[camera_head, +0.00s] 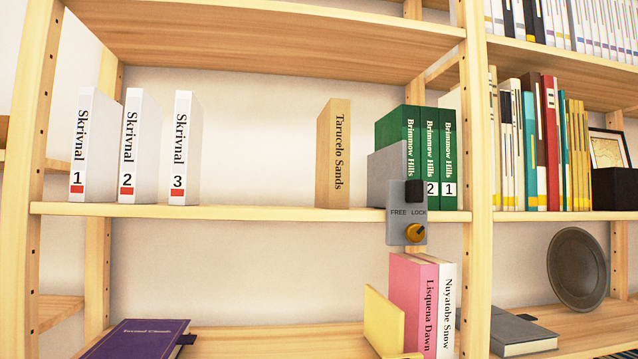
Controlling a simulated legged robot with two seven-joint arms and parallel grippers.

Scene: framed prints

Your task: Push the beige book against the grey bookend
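The beige book (339,155), labelled Tarucelo Sands, stands upright on the middle shelf. Its spine faces me. The grey bookend (386,176) stands to its right, with a visible gap between them. The bookend is beside the green Brimmow Hills books (431,150). A grey plate (398,228) marked FREE and LOCK hangs at the shelf's front edge below the bookend. It carries a black block (414,192) and an orange knob (415,232). The knob's pointer seems turned toward the LOCK side, but it is small. Neither of my grippers is in view.
Three white Skrivnal books (132,145) stand apart at the left of the middle shelf (250,212). The shelf is clear between them and the beige book. A wooden upright (477,130) bounds the right side. Pink (410,300) and yellow (384,320) items stand below.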

